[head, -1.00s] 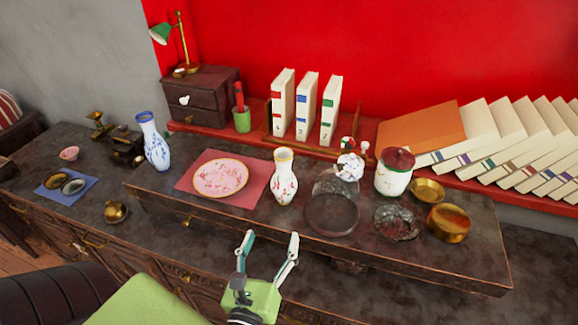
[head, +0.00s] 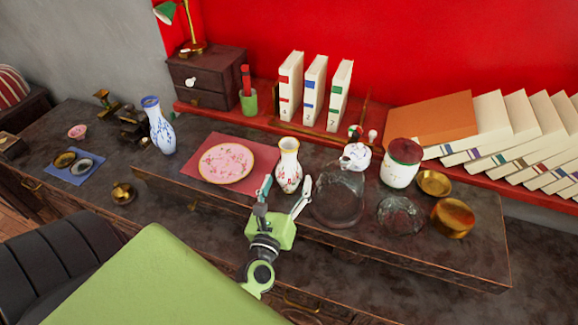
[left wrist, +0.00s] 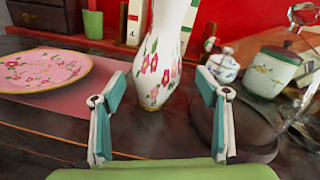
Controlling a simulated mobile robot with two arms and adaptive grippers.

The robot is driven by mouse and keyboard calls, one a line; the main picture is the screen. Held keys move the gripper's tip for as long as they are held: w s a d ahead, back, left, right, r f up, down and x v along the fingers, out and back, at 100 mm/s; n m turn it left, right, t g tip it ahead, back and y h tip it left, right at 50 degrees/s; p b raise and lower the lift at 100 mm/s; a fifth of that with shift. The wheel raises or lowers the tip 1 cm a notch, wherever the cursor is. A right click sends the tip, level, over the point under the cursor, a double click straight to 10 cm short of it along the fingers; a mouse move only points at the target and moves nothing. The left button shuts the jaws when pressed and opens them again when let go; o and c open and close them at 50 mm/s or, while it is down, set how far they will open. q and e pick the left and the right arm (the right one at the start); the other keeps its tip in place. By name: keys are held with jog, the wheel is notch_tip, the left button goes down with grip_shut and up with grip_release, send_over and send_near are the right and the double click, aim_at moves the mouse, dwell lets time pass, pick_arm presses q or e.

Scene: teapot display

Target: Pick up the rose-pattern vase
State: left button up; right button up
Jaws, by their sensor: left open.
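The rose-pattern vase (head: 288,165) is white with pink roses and a yellow rim. It stands upright on the raised dark board, right of the plate. In the left wrist view the vase (left wrist: 162,62) rises just beyond and between my fingers, its top cut off. My left gripper (head: 286,182) is open and empty, close in front of the vase. In the left wrist view its teal-padded fingers (left wrist: 160,88) are spread wide. I cannot see it touching the vase. My right gripper is not in view.
Left of the vase, a pink floral plate (head: 225,163) lies on a red mat (head: 264,158). A blue-patterned vase (head: 158,128) stands farther left.

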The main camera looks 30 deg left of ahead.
aim_at(288, 170)
pick_arm(q)
jog(key=w, duration=0.1)
jog(key=w+a+p, duration=0.1)
jog(key=w+a, duration=0.1)
jog(key=shift+w+r, duration=0.2)
jog(key=shift+r, duration=0.15)
jog(key=shift+w+f, duration=0.15)
jog(key=shift+w, duration=0.15)
jog(key=shift+s, duration=0.1)
jog(key=shift+c, duration=0.9)
jog(key=c, duration=1.3)
jog(key=shift+r, duration=0.2)
jog(key=shift+c, duration=0.2)
